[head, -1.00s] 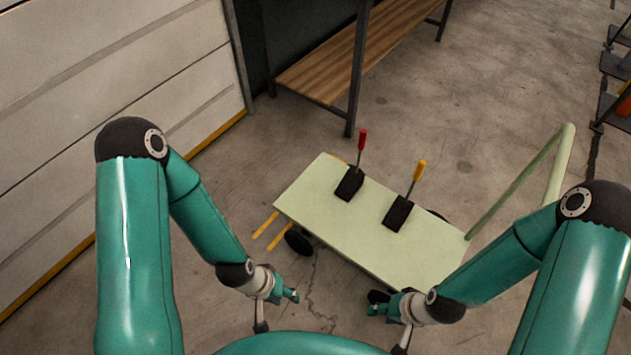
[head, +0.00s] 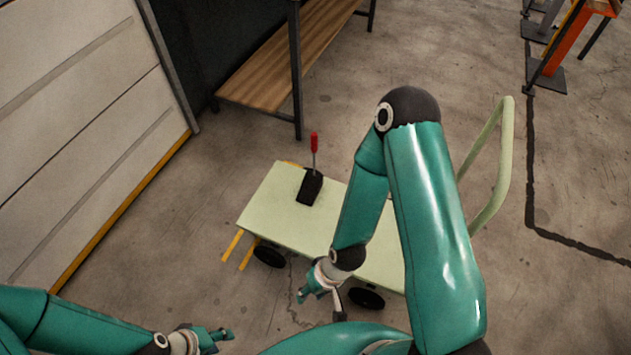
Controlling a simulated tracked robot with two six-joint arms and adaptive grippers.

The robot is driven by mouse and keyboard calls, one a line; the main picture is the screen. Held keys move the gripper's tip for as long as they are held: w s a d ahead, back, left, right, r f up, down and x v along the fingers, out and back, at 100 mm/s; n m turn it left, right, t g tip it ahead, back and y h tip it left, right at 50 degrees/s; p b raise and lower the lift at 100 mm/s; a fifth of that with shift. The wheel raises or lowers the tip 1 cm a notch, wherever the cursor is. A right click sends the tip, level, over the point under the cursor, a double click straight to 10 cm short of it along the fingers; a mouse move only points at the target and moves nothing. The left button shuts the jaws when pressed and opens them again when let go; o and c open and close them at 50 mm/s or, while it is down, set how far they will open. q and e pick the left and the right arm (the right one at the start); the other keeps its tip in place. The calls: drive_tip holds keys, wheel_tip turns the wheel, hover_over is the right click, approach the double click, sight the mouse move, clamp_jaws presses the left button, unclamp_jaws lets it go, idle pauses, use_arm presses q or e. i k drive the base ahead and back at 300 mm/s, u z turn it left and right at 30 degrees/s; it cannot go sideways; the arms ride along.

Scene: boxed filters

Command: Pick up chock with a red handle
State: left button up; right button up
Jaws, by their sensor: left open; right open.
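The chock with a red handle (head: 311,186) is a black block with a thin upright rod and a red grip on top. It stands on the pale green cart (head: 263,212), toward the far left part of its deck. My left gripper (head: 222,338) is open and empty at the lower left, over the floor and well short of the cart. My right gripper (head: 318,294) is open and empty in front of the cart's near edge, below the chock in the picture. The yellow-handled chock is not visible; my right arm covers that part of the deck.
The cart has black wheels (head: 268,256), yellow bars at its left end and a tall push handle (head: 503,150) at its right. A wooden bench (head: 267,83) stands behind it. A white panelled door (head: 80,110) is at left. Floor between door and cart is clear.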

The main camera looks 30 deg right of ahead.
sight(313, 183)
drive_tip(key=z, duration=0.05)
drive_tip(key=k, duration=0.55)
drive_tip(key=u, duration=0.35)
drive_tip(key=i, duration=1.55)
drive_tip(key=z, duration=0.35)
